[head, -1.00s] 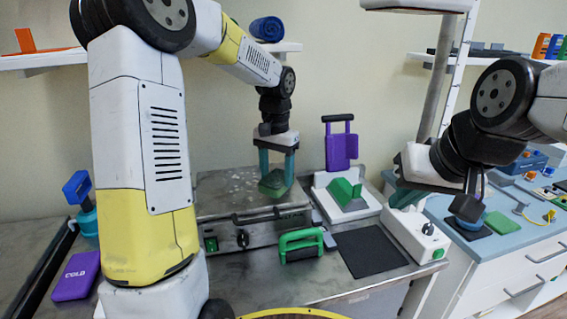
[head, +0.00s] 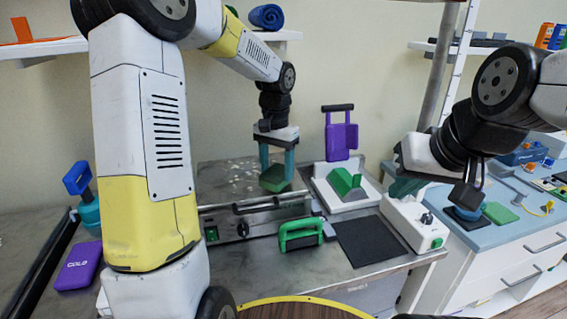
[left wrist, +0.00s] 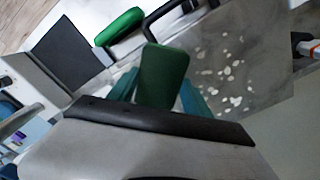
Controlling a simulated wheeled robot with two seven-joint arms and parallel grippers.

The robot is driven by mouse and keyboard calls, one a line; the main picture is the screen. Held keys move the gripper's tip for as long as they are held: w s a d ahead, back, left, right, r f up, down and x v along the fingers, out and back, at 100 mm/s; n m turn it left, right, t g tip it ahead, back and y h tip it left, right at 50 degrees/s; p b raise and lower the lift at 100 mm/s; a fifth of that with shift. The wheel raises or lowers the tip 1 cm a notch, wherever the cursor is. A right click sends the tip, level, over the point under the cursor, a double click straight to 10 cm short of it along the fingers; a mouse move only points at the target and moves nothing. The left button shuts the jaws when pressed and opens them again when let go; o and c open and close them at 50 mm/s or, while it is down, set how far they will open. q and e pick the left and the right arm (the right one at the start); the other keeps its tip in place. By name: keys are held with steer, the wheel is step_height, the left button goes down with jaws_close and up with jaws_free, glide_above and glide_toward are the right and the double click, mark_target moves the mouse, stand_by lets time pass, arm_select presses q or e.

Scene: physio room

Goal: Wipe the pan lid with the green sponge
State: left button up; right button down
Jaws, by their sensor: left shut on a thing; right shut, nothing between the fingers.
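The pan lid (head: 221,184) is a flat grey metal surface on the bench, dotted with pale spots left of the sponge. The spots also show on the lid in the left wrist view (left wrist: 262,66). My left gripper (head: 277,172) points down over the lid's right part, its teal fingers shut on the green sponge (head: 273,181). The sponge also shows in the left wrist view (left wrist: 163,75). I cannot tell whether it touches the lid. My right gripper (head: 403,188) is shut and empty, right of the bench over a white box; its fingertips are partly hidden.
A green-handled block (head: 300,235) and a black mat (head: 369,242) lie in front. A white stand with a green wedge (head: 346,185) and a purple holder (head: 341,139) are right of the lid. A purple cold pack (head: 78,266) lies left. A wooden round top edges the bottom.

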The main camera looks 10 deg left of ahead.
arm_select(q)
steer(key=shift+f, duration=0.8)
steer(key=shift+w, duration=0.1)
